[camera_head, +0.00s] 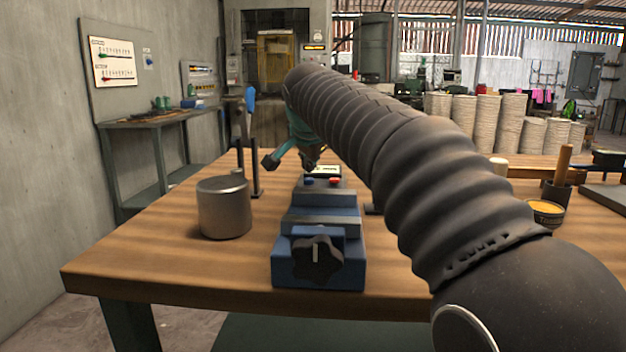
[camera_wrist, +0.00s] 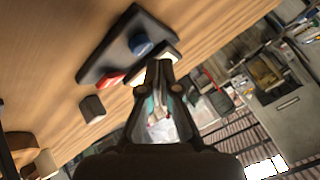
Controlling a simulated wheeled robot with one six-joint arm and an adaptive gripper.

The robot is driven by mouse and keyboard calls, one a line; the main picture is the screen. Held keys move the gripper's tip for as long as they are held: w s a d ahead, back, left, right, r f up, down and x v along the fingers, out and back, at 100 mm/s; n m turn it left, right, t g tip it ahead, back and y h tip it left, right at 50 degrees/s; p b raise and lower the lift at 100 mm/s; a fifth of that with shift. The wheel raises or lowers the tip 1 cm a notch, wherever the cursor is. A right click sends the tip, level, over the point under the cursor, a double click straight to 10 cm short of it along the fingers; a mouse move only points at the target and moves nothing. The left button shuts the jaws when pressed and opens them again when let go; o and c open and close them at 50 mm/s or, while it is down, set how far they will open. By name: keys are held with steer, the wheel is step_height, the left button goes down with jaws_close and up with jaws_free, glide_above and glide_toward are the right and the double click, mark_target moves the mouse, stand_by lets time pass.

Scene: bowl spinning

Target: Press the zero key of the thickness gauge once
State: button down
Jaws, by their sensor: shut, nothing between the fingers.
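The thickness gauge shows in the head view as a small dark unit with a lit display (camera_head: 323,171), a blue key (camera_head: 309,181) and a red key (camera_head: 335,181), behind a blue vise (camera_head: 320,255). In the wrist view, its dark body (camera_wrist: 104,67) carries the blue key (camera_wrist: 140,43) and the red key (camera_wrist: 110,80). I cannot read which is the zero key. My gripper (camera_head: 309,167) is shut and empty, close by the display. In the wrist view, my fingertips (camera_wrist: 160,66) overlap the display's edge, beside the keys; contact cannot be told.
A metal cup (camera_head: 224,210) stands left of the vise on the wooden bench (camera_head: 150,255). A dark post (camera_head: 254,165) stands behind the cup. A small orange-filled bowl (camera_head: 545,209) and a holder with a wooden handle (camera_head: 560,180) stand right. The bench's front left is clear.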

mark_target(309, 179)
steer(key=shift+f, duration=0.2)
stand_by(0.5)
steer(key=shift+f+b, duration=0.25)
steer(key=shift+b, duration=0.05)
steer(key=shift+f+b, duration=0.35)
steer(key=shift+f, duration=0.15)
stand_by(0.7)
steer(key=shift+r, duration=0.1)
steer(key=shift+r+p, duration=0.8)
steer(key=shift+p, duration=0.05)
steer(key=shift+r, duration=0.1)
step_height(309, 179, up, 3)
steer(key=shift+f+p, duration=0.2)
steer(key=shift+p, duration=1)
steer(key=shift+r, duration=1.15)
